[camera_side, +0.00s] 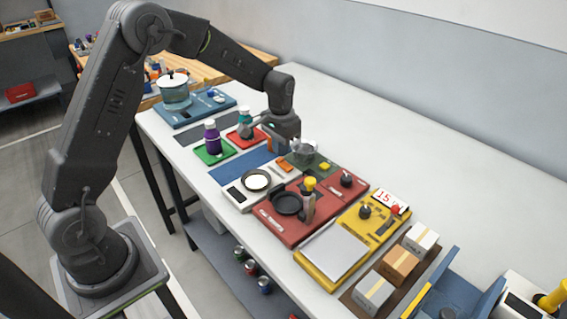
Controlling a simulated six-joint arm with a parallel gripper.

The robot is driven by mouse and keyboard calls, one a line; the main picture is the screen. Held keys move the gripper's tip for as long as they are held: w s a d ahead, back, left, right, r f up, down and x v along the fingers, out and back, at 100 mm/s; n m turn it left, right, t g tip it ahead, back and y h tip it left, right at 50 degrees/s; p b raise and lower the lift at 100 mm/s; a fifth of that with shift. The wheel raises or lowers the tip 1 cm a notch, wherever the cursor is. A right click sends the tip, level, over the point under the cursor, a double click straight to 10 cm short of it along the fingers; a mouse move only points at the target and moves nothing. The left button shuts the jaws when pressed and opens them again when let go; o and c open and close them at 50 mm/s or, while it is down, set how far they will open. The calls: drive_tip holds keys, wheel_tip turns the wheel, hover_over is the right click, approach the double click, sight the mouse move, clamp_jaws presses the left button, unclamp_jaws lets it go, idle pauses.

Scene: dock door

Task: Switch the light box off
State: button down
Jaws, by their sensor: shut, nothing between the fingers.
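A yellow box (307,268) with a large pale panel (338,250) lies on the right part of the bench; it looks like the light box. Its right end carries a black knob (364,211), a display reading about 15 (390,199), a red button (395,210) and a dark switch or slider (385,227). Whether the panel is lit I cannot tell. My gripper (262,126) is shut and empty, well to the back left of the yellow box, close to a teal bottle (245,117) on a red mat; contact is unclear.
A red unit (305,231) with a black pan (286,203) and knob (347,179) stands left of the yellow box. Small cartons (400,264) stand to its right. A glass pot (174,92) and purple bottle (212,140) are farther left. The rear bench strip is clear.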

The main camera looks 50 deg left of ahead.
sight(281, 160)
drive_tip(key=shift+f, duration=1.3)
idle(0.8)
drive_tip(key=shift+r, duration=3.45)
drive_tip(key=shift+r, duration=0.1)
drive_tip(key=shift+s+d+r, duration=0.15)
drive_tip(key=shift+r, duration=0.2)
drive_tip(key=s+d+r+t, duration=0.2)
drive_tip(key=s+d+r, duration=0.1)
drive_tip(key=s+r, duration=0.55)
drive_tip(key=s+d+r+t, duration=0.2)
drive_tip(key=s+d+r, duration=0.25)
drive_tip(key=s, duration=0.65)
drive_tip(key=s+t, duration=0.1)
drive_tip(key=s, duration=0.6)
drive_tip(key=shift+s+d+f+t, duration=0.15)
drive_tip(key=shift+f+t, duration=0.15)
